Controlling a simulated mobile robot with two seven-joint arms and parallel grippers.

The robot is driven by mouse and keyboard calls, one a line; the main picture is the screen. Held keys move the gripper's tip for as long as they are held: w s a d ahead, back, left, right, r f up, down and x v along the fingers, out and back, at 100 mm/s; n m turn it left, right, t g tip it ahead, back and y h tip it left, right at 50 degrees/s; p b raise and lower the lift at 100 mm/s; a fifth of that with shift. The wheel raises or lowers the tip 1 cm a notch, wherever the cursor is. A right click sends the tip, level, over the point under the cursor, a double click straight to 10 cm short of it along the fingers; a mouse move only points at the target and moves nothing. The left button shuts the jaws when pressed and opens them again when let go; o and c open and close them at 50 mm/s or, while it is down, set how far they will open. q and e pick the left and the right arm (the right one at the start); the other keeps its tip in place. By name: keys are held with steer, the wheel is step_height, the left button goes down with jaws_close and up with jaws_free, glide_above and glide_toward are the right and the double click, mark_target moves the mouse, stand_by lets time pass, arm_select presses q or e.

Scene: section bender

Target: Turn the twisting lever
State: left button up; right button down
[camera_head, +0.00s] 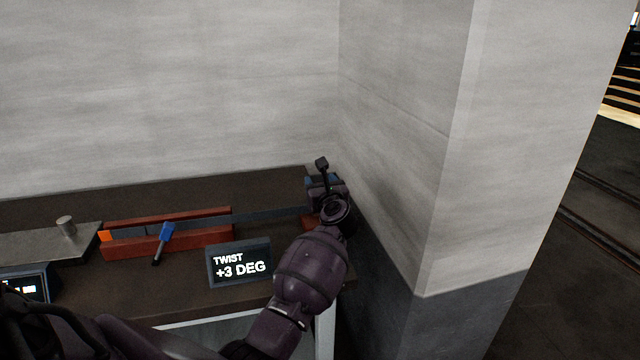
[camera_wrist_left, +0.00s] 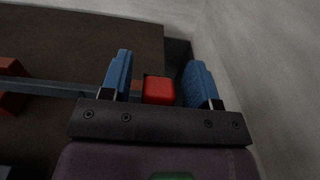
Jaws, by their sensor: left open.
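My left gripper (camera_head: 322,181) is at the right end of the bench, close to the grey pillar. In the left wrist view its two blue fingers (camera_wrist_left: 160,62) are apart. A red block (camera_wrist_left: 158,90) shows between them, with a gap on the right-hand side; I cannot tell whether it touches the left finger. This block may be the twisting lever's grip; the rest of the lever is hidden by my gripper and wrist. A display (camera_head: 240,262) reads TWIST +3 DEG. My right gripper is not in view.
A flat metal bar (camera_head: 270,215) runs along the bench (camera_head: 190,298) from a red clamp (camera_head: 205,240) with a blue-handled lever (camera_head: 166,236). A steel plate (camera_head: 40,246) with a peg lies at left. The wall and pillar (camera_head: 400,150) leave little room at right.

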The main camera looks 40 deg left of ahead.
arm_select(q)
steer(key=shift+w+a, duration=0.25)
steer(key=shift+a, duration=0.05)
jaws_close()
steer(key=shift+w+a+f+g+p, duration=0.15)
steer(key=shift+w+a+g+p, duration=0.15)
steer(key=shift+p, duration=0.25)
jaws_free()
steer(key=shift+s, duration=0.1)
steer(key=v, duration=1)
steer(key=shift+s+d+p, duration=0.25)
steer(key=shift+s+p, duration=0.05)
steer(key=shift+p, duration=0.1)
